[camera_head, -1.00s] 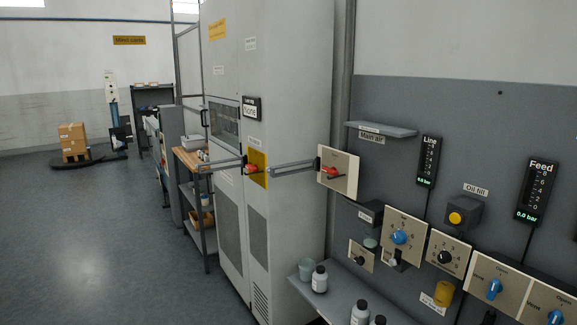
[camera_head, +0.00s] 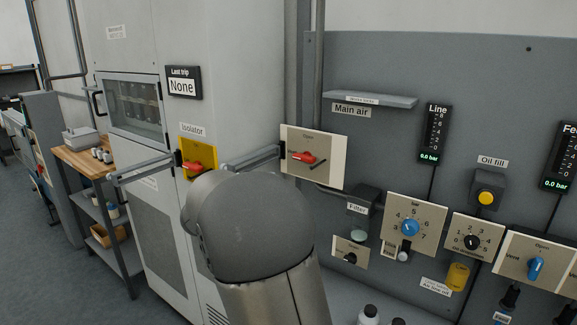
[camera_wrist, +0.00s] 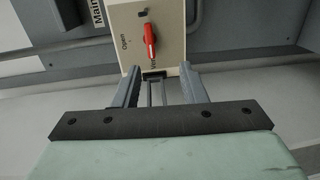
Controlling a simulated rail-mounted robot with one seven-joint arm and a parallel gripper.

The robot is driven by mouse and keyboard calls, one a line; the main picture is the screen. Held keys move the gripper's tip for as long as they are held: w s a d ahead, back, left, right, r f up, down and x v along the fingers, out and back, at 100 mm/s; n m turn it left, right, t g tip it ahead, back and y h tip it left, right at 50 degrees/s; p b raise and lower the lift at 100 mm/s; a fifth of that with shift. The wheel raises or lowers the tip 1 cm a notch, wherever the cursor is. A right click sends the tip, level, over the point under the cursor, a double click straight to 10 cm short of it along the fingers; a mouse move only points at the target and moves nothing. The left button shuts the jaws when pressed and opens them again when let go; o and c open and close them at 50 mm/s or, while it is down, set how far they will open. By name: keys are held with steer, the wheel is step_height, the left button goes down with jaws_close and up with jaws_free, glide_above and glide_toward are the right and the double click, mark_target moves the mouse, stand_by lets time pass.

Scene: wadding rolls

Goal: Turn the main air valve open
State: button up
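The main air valve is a pale square plate (camera_head: 333,163) with a red handle (camera_head: 303,157), on the grey wall panel under a "Main air" label. Its handle lies roughly level in the head view. In the wrist view the red handle (camera_wrist: 150,43) runs up and down the picture, with "Open" to its left and a partly hidden label at its lower end. My gripper (camera_wrist: 160,76) is open and empty, its fingers pointing at the lower edge of the plate, short of the handle. My arm hides the gripper in the head view.
A yellow isolator plate (camera_head: 204,155) with a red handle sits left of the valve on the grey cabinet (camera_head: 215,55). A small shelf (camera_head: 370,100) juts out above the valve. Dials, switches and the Line gauge (camera_head: 434,135) are to the right. Bottles stand below.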

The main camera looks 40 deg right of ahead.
steer(key=w, duration=0.1)
steer(key=p, duration=0.4)
glide_toward(302, 159)
steer(key=shift+t+h, duration=0.3)
steer(key=shift+t, duration=0.1)
steer(key=x, duration=0.9)
steer(key=shift+s+d+f, duration=0.1)
steer(key=shift+d+f, duration=0.05)
steer(key=shift+f, duration=0.2)
jaws_close()
